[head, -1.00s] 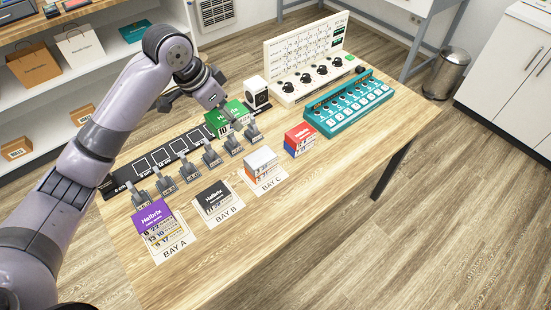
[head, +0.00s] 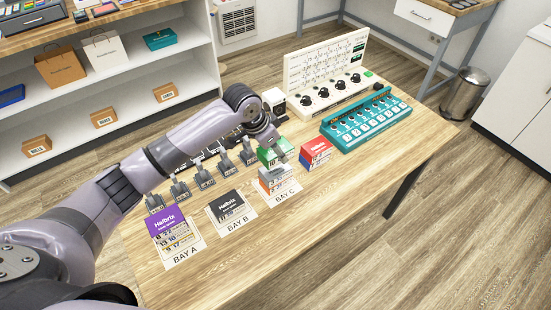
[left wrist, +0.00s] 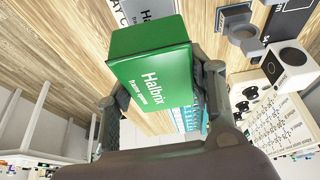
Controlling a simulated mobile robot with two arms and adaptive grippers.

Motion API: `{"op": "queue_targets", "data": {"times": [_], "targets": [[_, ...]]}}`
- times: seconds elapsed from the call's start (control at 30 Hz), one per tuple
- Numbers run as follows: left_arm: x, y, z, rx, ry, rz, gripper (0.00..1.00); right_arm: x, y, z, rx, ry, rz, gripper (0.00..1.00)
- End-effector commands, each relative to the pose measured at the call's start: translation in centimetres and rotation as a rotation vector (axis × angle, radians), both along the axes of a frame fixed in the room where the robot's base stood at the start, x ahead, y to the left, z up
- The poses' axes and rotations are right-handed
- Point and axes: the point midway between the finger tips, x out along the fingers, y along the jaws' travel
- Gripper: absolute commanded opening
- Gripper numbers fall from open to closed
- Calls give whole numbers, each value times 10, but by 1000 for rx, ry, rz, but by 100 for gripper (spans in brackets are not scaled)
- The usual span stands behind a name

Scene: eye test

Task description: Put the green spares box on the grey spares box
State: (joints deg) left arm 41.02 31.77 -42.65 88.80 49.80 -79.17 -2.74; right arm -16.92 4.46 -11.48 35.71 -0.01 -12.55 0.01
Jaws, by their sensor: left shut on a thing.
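My left gripper (head: 276,140) is shut on the green spares box (head: 268,157) and holds it over the back of the BAY C stack. In the left wrist view the green box (left wrist: 150,65) sits between both fingers, its "Halbrix" face towards the camera. The grey spares box (head: 271,174) is the top of the stack at BAY C, with orange and blue below it. The green box partly hides it. In the left wrist view a light grey "Halbrix" face (left wrist: 150,9) shows behind the green box. I cannot tell whether the two boxes touch. My right gripper is not in view.
A red box (head: 317,149) on blue stands close on the right. A black box (head: 229,205) lies at BAY B, a purple one (head: 165,225) at BAY A. Several grey holders (head: 204,178) stand behind. A teal key panel (head: 366,118) is farther right. The table's front right is clear.

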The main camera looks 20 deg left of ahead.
Motion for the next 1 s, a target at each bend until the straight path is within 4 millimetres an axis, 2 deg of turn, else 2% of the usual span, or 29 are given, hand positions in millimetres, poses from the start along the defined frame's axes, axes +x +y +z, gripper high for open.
{"op": "queue_targets", "data": {"times": [0.17,0.4,0.83,0.87,1.0], "targets": [[0,0,-14,0,0,1,19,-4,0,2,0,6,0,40],[0,0,-47,0,0,1,19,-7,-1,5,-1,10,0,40],[0,0,-55,-1,-2,0,19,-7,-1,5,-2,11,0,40],[0,0,-54,0,-2,-1,51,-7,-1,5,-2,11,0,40],[0,0,-54,0,-2,-1,61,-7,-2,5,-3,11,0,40]]}}
